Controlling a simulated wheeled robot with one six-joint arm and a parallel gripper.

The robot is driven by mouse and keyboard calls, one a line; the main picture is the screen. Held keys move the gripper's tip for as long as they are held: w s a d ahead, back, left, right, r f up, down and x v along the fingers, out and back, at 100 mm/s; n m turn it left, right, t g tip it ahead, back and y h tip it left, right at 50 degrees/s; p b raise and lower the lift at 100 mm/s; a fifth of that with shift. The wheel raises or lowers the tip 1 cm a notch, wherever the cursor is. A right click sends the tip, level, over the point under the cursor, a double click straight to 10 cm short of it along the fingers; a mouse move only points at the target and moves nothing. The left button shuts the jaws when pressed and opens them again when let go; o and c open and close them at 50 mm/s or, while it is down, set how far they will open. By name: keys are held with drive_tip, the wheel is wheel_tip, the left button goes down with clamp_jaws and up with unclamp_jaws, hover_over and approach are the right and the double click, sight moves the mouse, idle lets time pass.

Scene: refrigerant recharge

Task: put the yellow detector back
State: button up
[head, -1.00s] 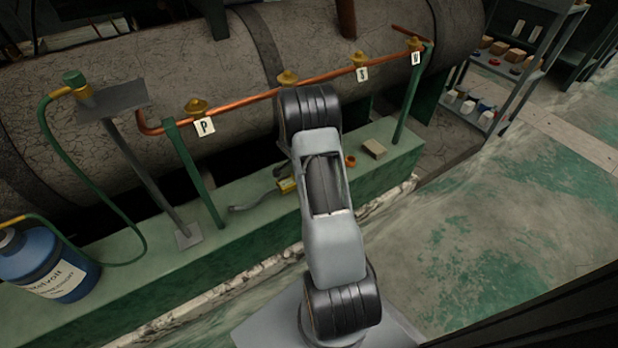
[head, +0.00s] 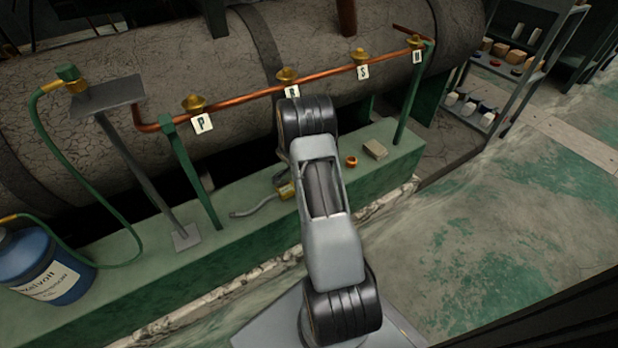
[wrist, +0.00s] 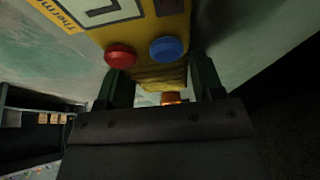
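The yellow detector (wrist: 150,32) fills the top of the wrist view, with a red and a blue button on its face. Its narrower yellow end sits between the two dark fingers of my gripper (wrist: 162,79), which appear closed on it from both sides. In the head view part of the yellow detector (head: 287,190) shows left of my arm, with its grey bent probe reaching left, over the green plinth (head: 330,184). My arm hides the rest of it and my gripper there. I cannot tell how high it is above the plinth.
An orange ring (head: 351,161) and a tan block (head: 375,149) lie on the plinth. A copper pipe (head: 245,98) with brass valves and letter tags runs behind. A blue bottle (head: 45,268) with a green hose stands left. A grey stand (head: 140,160) rises nearby. Shelves are at right.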

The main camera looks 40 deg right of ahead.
drive_tip(key=shift+o, duration=1.4)
drive_tip(key=shift+r, duration=0.1)
drive_tip(key=shift+r+p, duration=0.2)
drive_tip(key=shift+p, duration=0.15)
drive_tip(key=p+v, duration=0.3)
drive_tip(key=v, duration=0.8)
drive_tip(key=shift+a+r+p, duration=0.2)
drive_tip(key=shift+r+p, duration=0.1)
drive_tip(key=shift+r, duration=0.05)
